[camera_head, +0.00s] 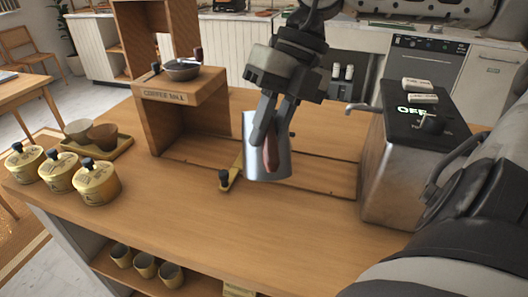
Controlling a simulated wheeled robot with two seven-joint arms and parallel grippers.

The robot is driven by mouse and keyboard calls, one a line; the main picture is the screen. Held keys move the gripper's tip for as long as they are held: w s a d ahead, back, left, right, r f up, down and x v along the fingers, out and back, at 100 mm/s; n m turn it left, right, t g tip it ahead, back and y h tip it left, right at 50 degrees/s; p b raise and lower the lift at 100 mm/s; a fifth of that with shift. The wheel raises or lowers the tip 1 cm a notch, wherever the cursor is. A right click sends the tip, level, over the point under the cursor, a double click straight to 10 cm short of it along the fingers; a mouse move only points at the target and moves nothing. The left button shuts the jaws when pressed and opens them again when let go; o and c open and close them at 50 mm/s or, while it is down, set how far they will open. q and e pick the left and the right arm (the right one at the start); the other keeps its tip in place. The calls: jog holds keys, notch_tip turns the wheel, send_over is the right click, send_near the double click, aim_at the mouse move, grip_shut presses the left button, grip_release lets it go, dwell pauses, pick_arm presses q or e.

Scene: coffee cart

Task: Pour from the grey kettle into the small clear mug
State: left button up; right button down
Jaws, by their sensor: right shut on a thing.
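The grey kettle (253,166) is a shiny metal vessel with a reddish-brown handle, near the middle of the head view. My right gripper (268,140) reaches down from the top and is shut on the kettle at its handle. The kettle looks roughly upright over the wooden counter; I cannot tell whether its bottom touches the counter. Its top is partly hidden by the gripper. I cannot make out the small clear mug anywhere. My left gripper is not in view.
A wooden mill stand (187,88) is behind left. A metal box machine (395,180) with a spout is right. A brass-coloured tool (232,178) lies beside the kettle. Yellow canisters (96,184) and a cup tray (118,150) stand left. The front counter is clear.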

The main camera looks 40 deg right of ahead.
aim_at(271, 176)
jog(key=shift+s+a+f+t+h+b, duration=0.1)
jog(key=shift+f+t+h+b, duration=0.25)
jog(key=shift+f+b, duration=0.75)
jog(key=shift+s+f+t+h+b, duration=0.1)
jog(key=shift+f+t+h+b, duration=0.35)
jog(key=shift+b, duration=1)
jog(key=shift+n+t+h, duration=0.4)
jog(key=shift+t+h, duration=0.2)
jog(key=shift+t, duration=0.2)
jog(key=f+b, duration=0.1)
jog(key=b, duration=0.1)
jog(key=f+b, duration=0.1)
jog(key=b, duration=0.2)
jog(key=f+b, duration=0.2)
jog(key=shift+s+a, duration=0.2)
jog(key=shift+s, duration=0.05)
pick_arm(q)
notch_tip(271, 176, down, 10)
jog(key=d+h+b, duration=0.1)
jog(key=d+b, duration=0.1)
jog(key=b, duration=0.1)
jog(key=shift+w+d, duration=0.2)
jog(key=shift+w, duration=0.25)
pick_arm(e)
jog(key=shift+s+a+f+t+h, duration=0.1)
jog(key=shift+f+t+h, duration=0.35)
jog(key=shift+f, duration=0.3)
